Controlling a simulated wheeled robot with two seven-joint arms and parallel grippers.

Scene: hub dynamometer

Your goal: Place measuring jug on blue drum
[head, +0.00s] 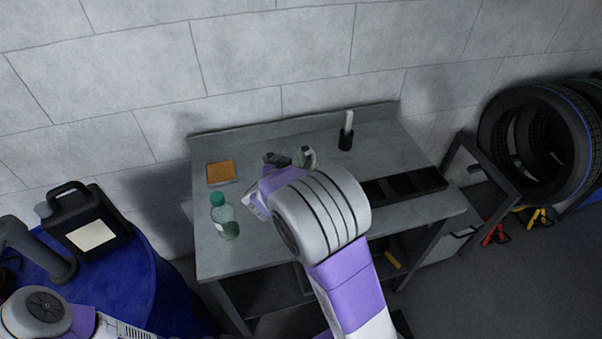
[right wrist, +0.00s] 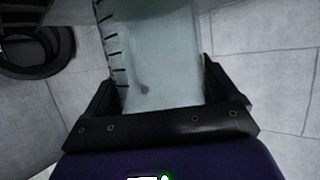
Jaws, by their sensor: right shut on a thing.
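The measuring jug (right wrist: 155,55) is clear with black graduation marks and sits between the black fingers of my right gripper (right wrist: 160,95). In the head view my right gripper (head: 282,160) is shut on the jug (head: 305,155) over the back part of the grey workbench; my own wrist hides part of both. I cannot tell whether the jug touches the bench top. The blue drum (head: 135,285) stands at the lower left, apart from the bench. My left arm shows at the lower left corner, but its gripper is not in view.
A black jerrycan (head: 85,225) stands on the drum's top. On the workbench (head: 255,260) are a green-capped bottle (head: 225,218), an orange-brown block (head: 221,172), a black cup with a white tool (head: 346,138) and a dark tray (head: 405,187). Tyres (head: 540,140) are at the right.

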